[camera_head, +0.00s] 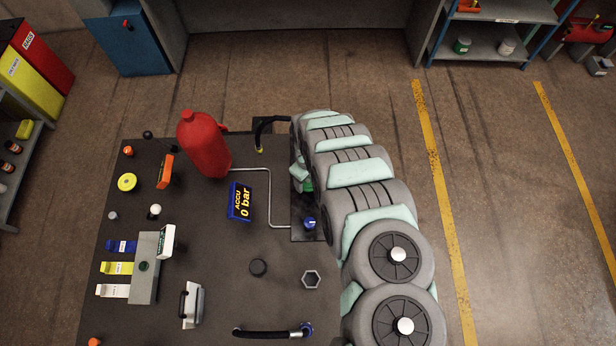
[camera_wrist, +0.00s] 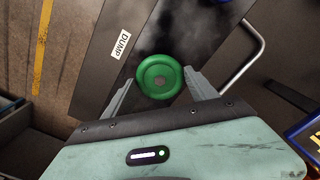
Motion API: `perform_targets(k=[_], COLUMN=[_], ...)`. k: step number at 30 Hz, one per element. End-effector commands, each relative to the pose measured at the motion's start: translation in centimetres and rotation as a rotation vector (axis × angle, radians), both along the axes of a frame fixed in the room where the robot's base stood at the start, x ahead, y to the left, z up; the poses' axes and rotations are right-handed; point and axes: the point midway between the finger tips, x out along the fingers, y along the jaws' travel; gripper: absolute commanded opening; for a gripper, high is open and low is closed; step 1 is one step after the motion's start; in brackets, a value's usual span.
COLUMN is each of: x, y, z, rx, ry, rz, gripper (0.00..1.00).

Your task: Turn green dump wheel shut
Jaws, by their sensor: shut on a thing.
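The green dump wheel (camera_wrist: 158,77) is a round green handwheel on a dark panel beside a white DUMP label (camera_wrist: 122,44) in the wrist view. My gripper (camera_wrist: 158,88) has one finger on each side of the wheel and is shut on it. In the head view only a small bit of green (camera_head: 308,184) shows at my gripper (camera_head: 302,178). The rest of the wheel is hidden there behind my arm.
A bent metal pipe (camera_head: 269,197) and a blue knob (camera_head: 310,223) lie close to my gripper.

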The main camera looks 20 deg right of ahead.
Motion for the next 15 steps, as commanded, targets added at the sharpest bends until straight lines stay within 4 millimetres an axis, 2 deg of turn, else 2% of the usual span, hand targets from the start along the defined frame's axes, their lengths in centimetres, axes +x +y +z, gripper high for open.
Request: perform_targets(k=[3, 4, 11, 15], x=[-0.02, -0.01, 0.00, 0.00], y=[0.02, 0.03, 0.01, 0.00], z=[-0.08, -0.08, -0.04, -0.02], rx=[0.000, 0.000, 0.000, 0.000], ry=[0.000, 0.000, 0.000, 0.000], rz=[0.003, 0.003, 0.001, 0.000], gripper=[0.26, 0.69, 0.88, 0.88])
